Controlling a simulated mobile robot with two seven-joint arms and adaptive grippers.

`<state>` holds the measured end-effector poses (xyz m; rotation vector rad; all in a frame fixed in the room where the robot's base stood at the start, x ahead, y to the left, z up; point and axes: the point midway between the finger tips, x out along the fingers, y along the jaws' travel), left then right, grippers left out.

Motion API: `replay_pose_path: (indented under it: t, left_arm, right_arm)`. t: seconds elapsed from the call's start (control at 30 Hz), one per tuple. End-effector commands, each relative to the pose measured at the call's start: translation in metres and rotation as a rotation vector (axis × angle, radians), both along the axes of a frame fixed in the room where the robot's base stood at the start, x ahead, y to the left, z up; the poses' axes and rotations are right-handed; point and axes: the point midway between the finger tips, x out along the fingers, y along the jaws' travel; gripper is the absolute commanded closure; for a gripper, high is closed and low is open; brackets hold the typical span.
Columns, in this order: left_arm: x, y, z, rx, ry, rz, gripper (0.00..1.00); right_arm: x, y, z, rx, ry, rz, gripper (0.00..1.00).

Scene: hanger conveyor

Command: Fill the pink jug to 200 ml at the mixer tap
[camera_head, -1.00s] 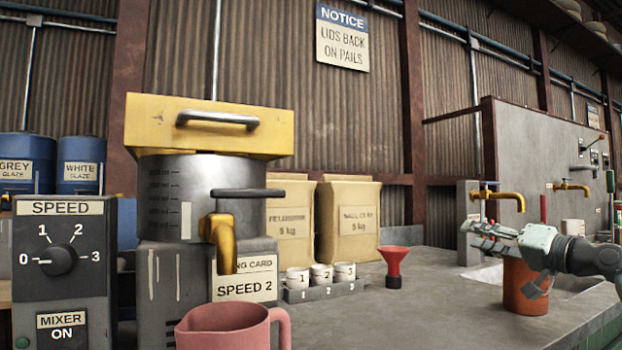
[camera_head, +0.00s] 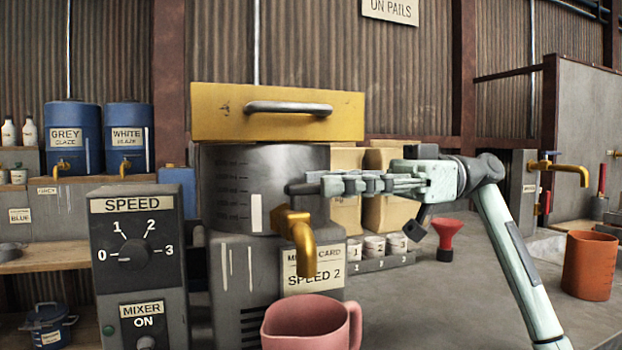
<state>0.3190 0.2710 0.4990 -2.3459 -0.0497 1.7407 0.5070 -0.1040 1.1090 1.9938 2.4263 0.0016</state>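The pink jug (camera_head: 305,325) stands upright under the brass mixer tap (camera_head: 297,238), its lower part cut off by the picture edge. No stream shows below the spout, and the jug's inside level cannot be read. The steel mixer drum (camera_head: 235,185) has a yellow lid (camera_head: 278,112) with a grey handle. My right gripper (camera_head: 322,186) reaches in from the right, with its fingertips at the dark tap lever (camera_head: 300,189) above the spout. The fingers overlap the lever, so I cannot tell whether they grip it or only touch it. My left gripper is out of view.
The speed panel (camera_head: 137,255) stands left of the mixer, its dial pointing at 0 above a MIXER ON label. Small numbered pots (camera_head: 374,247), a red funnel (camera_head: 446,238) and an orange jug (camera_head: 590,265) stand to the right. The grey counter between is clear.

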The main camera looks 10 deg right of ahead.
Motion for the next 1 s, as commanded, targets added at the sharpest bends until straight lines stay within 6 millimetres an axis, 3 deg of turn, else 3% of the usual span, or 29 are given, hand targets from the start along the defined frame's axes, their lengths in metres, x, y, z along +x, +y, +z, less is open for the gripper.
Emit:
replay_pose_path:
  t: [0.2, 0.53, 0.83, 1.0]
  left_arm:
    - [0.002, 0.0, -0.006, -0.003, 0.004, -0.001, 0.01]
    - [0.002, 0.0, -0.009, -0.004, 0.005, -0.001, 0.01]
    - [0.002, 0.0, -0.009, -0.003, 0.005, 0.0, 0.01]
    - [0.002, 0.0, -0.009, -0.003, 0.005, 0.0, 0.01]
  right_arm:
    - [-0.005, 0.025, 0.0, 0.0, 0.002, -0.001, 0.64]
    - [-0.005, 0.03, -0.001, 0.0, 0.003, -0.002, 0.64]
    - [-0.005, 0.029, 0.0, 0.0, 0.003, -0.003, 1.0]
    - [-0.005, 0.029, 0.0, 0.0, 0.003, -0.003, 1.0]
